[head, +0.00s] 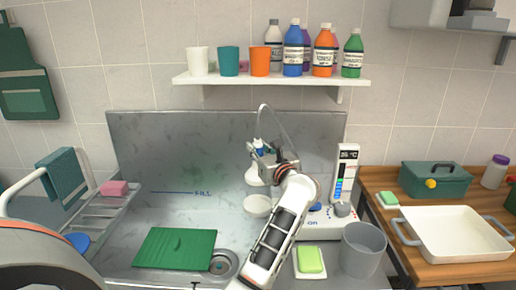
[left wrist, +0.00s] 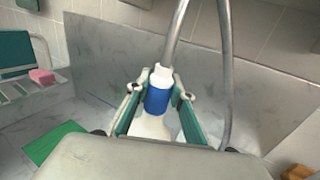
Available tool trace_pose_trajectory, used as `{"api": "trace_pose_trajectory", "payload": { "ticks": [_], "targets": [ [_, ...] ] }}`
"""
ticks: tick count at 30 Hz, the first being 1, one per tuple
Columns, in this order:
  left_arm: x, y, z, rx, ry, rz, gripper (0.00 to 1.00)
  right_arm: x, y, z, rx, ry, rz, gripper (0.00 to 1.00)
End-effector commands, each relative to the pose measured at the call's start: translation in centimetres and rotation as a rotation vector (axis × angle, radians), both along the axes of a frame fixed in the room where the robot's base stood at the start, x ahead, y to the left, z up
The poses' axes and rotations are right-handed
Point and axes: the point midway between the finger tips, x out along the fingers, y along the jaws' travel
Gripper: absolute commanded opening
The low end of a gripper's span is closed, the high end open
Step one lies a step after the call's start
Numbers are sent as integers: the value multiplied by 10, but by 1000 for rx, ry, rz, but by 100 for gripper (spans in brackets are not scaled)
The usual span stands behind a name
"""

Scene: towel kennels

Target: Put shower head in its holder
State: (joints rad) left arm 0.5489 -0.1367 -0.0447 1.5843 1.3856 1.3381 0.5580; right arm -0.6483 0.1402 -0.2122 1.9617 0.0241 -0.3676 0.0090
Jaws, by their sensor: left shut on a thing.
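The shower head (head: 252,178) is white with a blue band (left wrist: 158,98) on its handle. My left gripper (head: 260,156) is shut on it and holds it above the steel tub. In the left wrist view the handle stands between the two green-edged fingers (left wrist: 157,108). A grey hose (head: 284,128) rises from the handle and arcs over behind my gripper. My right gripper is not in view.
A white control unit (head: 346,172) with a display stands right of my arm. A grey bin (head: 362,248) and a green sponge on a dish (head: 310,260) are in front. A green mat (head: 175,249) lies left. A bottle shelf (head: 270,80) hangs above.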

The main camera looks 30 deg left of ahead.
Motion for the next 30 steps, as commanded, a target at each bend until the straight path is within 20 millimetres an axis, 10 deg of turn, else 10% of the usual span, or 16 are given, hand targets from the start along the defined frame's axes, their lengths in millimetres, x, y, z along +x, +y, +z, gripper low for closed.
{"api": "trace_pose_trajectory", "payload": {
  "ticks": [30],
  "targets": [
    [0, 0, -89, 2, 3, 0, 0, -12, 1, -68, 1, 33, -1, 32]
  ]
}}
